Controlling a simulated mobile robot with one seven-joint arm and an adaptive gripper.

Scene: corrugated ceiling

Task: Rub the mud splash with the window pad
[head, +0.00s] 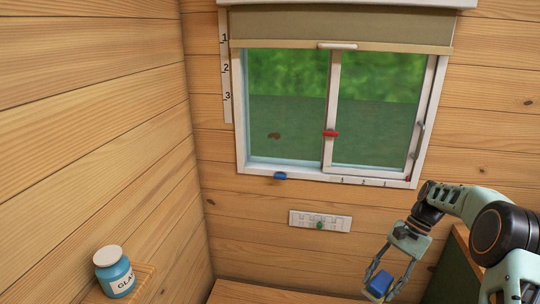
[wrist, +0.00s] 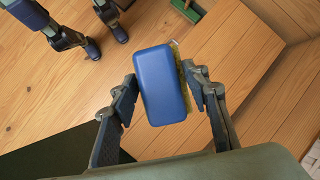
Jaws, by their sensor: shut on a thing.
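The window pad (wrist: 160,88) is a blue block with a pale yellowish side. My gripper (head: 384,280) is shut on it at the lower right of the head view; in the wrist view my gripper (wrist: 166,98) has a finger on each side of the pad. The mud splash (head: 274,136) is a small brown mark on the left window pane, in its lower left part. The pad is well below and to the right of the splash, apart from the glass. The wrist view does not show the splash.
A white panel (head: 320,221) is below. A blue jar (head: 115,273) stands on a shelf at left.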

